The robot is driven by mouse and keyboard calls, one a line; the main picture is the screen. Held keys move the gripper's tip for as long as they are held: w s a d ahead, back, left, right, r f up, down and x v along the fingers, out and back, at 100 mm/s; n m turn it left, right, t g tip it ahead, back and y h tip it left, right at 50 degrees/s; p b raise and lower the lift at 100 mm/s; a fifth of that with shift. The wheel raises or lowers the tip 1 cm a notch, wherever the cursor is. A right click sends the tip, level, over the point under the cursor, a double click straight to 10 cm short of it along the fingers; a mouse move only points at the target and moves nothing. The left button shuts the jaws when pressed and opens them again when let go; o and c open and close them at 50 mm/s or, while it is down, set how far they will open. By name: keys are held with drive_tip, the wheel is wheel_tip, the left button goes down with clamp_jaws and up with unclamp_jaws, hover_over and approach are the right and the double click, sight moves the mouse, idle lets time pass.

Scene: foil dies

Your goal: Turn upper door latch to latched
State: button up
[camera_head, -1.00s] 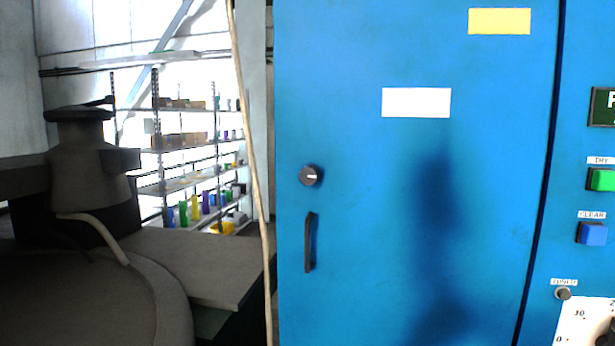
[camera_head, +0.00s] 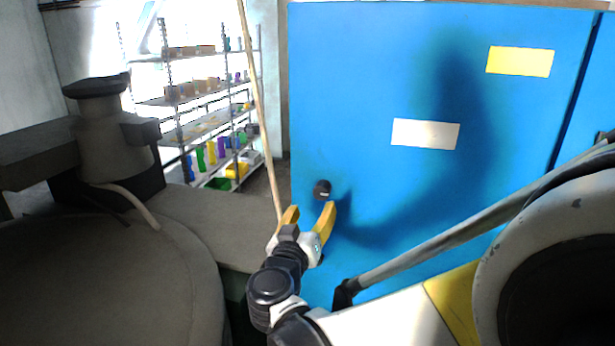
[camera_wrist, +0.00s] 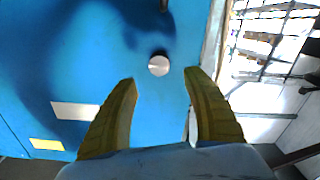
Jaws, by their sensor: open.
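The door latch is a small round dark knob (camera_head: 322,189) with a pale mark, on the left edge of a blue door (camera_head: 370,70). In the wrist view the knob (camera_wrist: 158,66) shows a pale round face, just beyond and between my fingertips. My gripper (camera_head: 308,212) has yellow fingers and is open and empty, just below and in front of the knob in the head view. In the wrist view my gripper (camera_wrist: 160,76) has its fingers spread wide apart. I cannot tell the knob's turn position. The door handle is hidden behind my arm in the head view.
A white label (camera_head: 425,134) and a yellow label (camera_head: 520,62) are on the door. A thin pole or cable (camera_head: 258,100) runs along the door's left side. Grey machinery (camera_head: 110,240) fills the left. Shelves (camera_head: 205,110) with coloured bins stand behind.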

sight(321, 194)
drive_tip(key=x, duration=1)
drive_tip(key=shift+d+f, duration=0.1)
drive_tip(key=shift+f, duration=0.05)
drive_tip(key=c, duration=1.2)
